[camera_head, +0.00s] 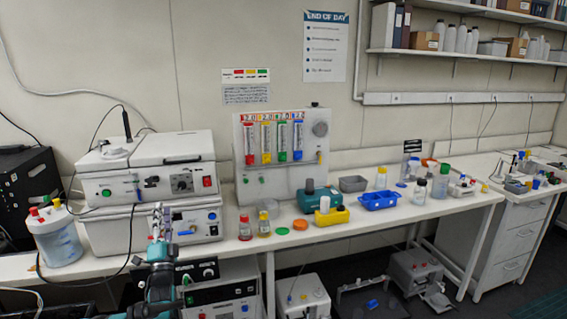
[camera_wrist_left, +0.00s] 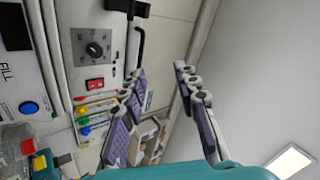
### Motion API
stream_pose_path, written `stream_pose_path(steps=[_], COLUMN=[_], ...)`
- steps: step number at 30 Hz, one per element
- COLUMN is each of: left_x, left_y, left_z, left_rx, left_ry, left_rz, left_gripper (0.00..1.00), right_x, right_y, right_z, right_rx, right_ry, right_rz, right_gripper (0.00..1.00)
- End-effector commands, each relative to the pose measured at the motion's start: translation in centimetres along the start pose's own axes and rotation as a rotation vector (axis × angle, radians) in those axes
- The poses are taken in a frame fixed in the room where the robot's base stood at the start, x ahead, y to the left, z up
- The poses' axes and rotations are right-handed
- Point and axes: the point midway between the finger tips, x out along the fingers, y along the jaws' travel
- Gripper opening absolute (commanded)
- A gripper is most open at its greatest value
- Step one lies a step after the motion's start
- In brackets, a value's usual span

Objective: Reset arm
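My left arm comes up from the bottom left in the head view, with its left gripper (camera_head: 163,221) in front of the stacked white bioreactor units (camera_head: 150,190). In the left wrist view the left gripper (camera_wrist_left: 155,105) has its two fingers with purple pads well apart, and nothing is between them. The gripper is open and apart from the bench. The bioreactor panel with a red switch (camera_wrist_left: 95,85) shows at the left of the wrist view. My right gripper is in neither view.
A jug with a red cap (camera_head: 55,238) stands at the bench's left. Small bottles (camera_head: 245,228), a yellow bin (camera_head: 332,216) and a blue tray (camera_head: 378,200) stand along the bench. A gas panel with coloured tubes (camera_head: 280,160) stands behind them. Boxes lie on the floor below.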

Motion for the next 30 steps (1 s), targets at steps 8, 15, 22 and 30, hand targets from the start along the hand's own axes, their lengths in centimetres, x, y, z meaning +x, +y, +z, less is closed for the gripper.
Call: stream_pose_path(steps=[8, 15, 22, 30], left_x=[-2.3, -11.8, -25.9, -42.4], left_y=[-2.3, -4.1, -6.1, -8.2], left_z=[-6.5, -10.8, -13.3, -13.8], left_rx=[-0.330, -0.576, -0.750, -0.842], left_ry=[-0.179, -0.423, -0.731, -1.101], left_rz=[0.386, 0.690, 0.936, 1.116], left_gripper=[0.31, 0.31, 0.31, 0.31], right_x=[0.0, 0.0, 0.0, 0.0], right_y=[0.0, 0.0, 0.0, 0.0], right_z=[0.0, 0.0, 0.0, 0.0], right_rx=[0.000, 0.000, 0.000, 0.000], right_ry=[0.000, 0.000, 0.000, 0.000], right_rz=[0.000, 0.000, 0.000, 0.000], right_gripper=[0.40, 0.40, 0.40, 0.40])
